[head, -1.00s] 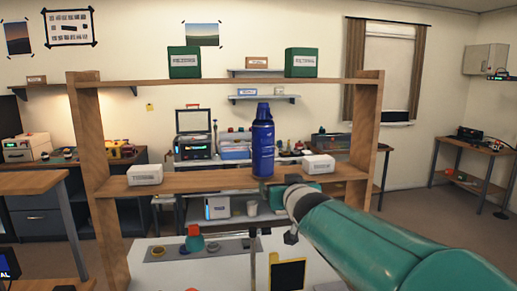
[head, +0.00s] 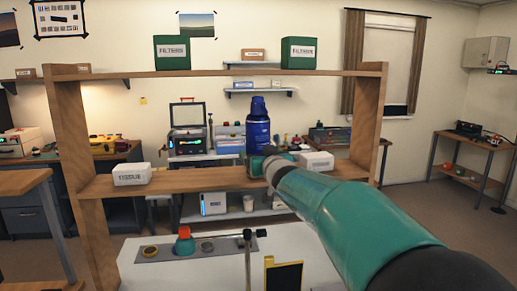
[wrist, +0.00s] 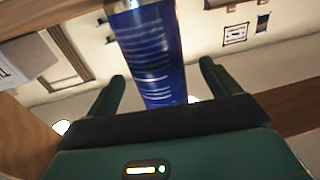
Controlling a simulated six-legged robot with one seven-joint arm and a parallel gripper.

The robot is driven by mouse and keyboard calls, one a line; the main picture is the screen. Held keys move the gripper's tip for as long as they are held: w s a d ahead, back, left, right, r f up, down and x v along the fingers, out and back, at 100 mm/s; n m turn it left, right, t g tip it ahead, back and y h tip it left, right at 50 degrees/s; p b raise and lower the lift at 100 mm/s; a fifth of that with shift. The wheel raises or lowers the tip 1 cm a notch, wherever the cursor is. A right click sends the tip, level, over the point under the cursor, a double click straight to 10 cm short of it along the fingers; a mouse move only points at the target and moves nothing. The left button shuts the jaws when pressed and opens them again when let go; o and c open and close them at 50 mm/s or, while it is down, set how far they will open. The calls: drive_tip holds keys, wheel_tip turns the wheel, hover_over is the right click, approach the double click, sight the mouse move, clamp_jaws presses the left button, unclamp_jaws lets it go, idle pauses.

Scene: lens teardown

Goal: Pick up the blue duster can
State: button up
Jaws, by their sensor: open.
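The blue duster can (head: 258,126) stands upright on the middle wooden shelf, with its lower part hidden behind my arm's end in the head view. In the wrist view the can (wrist: 150,50) shows large and tilted, between the two green fingers of my gripper (wrist: 162,70). The fingers are spread, with a visible gap on each side of the can. In the head view my gripper (head: 266,160) is at the can's lower part, mostly hidden by my own arm.
A white box (head: 132,174) sits on the shelf (head: 200,180) to the left, and another (head: 317,162) sits just right of the can and my arm. Two green boxes (head: 172,53) (head: 299,53) stand on the upper shelf. A white worktable (head: 210,268) is below.

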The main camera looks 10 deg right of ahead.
sight(257, 150)
drive_tip(key=w, duration=0.5)
drive_tip(key=shift+w+a+f, duration=0.1)
drive_tip(key=shift+f, duration=0.15)
drive_tip(key=shift+w+r, duration=0.1)
drive_tip(key=shift+w, duration=0.35)
drive_tip(key=c, duration=1.4)
